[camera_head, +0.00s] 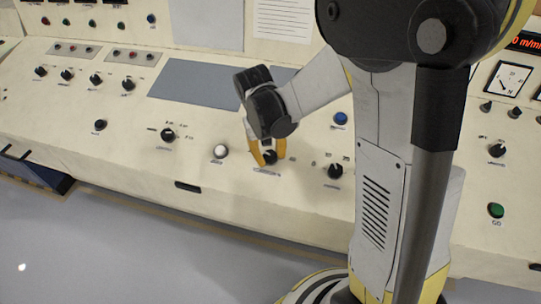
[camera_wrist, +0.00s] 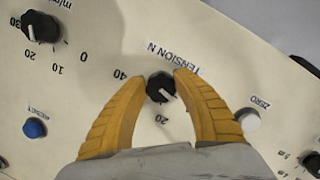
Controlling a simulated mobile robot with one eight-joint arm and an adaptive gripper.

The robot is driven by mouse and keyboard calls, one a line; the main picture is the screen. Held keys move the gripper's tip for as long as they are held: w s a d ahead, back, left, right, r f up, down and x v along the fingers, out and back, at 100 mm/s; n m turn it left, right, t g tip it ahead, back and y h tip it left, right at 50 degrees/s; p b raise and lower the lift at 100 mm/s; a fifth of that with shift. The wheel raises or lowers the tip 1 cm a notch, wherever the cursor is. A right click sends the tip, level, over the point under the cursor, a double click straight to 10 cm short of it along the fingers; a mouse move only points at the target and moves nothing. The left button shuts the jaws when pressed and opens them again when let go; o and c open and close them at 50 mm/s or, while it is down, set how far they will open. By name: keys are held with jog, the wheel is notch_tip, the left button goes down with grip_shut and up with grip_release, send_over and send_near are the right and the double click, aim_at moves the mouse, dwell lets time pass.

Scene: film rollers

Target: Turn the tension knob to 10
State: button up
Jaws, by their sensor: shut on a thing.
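The tension knob (camera_wrist: 159,88) is a black round knob beside the label "TENSION N" (camera_wrist: 175,57) in the wrist view. Its white pointer line points to the lower right, toward the right finger. The dial marks "40" and "20" show to the left of and below the knob; any mark to the right is hidden by the finger. My gripper (camera_wrist: 161,82) has its yellow fingers on both sides of the knob and is shut on it. In the head view, my gripper (camera_head: 271,158) reaches down onto the knob (camera_head: 270,157) on the cream console.
A white button labelled "ZERO" (camera_wrist: 249,120) sits to the right of the fingers. A blue button (camera_wrist: 35,128) and a larger m/min knob (camera_wrist: 38,27) lie to the left. In the head view, another black knob (camera_head: 335,171) stands to the right.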

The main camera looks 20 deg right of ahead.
aim_at(265, 157)
jog(key=o, duration=1.2)
jog(key=r, duration=0.4)
jog(key=a+r, duration=0.1)
jog(key=r, duration=0.7)
jog(key=shift+w+a, duration=0.25)
jog(key=shift+a, duration=0.1)
